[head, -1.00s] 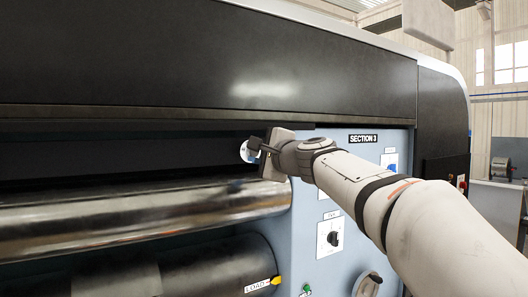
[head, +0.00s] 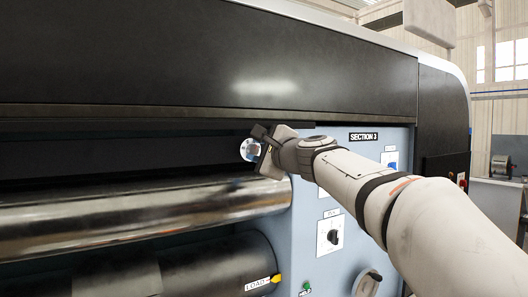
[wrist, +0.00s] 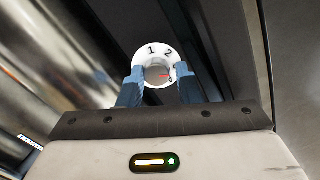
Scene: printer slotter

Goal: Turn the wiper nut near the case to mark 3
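The wiper nut (wrist: 158,73) is a small grey round piece at the centre of a white dial ring. The ring (wrist: 151,51) shows marks 1 and 2 clearly; another figure at lower right is partly hidden. A red line on the nut points right, toward that lower-right figure. My gripper (wrist: 160,74) has its two blue fingers on either side of the nut, over the ring's lower half. I cannot tell whether they touch the nut. In the head view the ring (head: 247,150) shows left of my gripper, which hides the nut.
A shiny roller (head: 140,215) runs below the dial, and a dark cover (head: 200,65) hangs above. The blue-grey SECTION 3 panel (head: 310,225) stands to the right, with a rotary knob (head: 333,237) and a handwheel (head: 368,284). The slot left of the dial is open.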

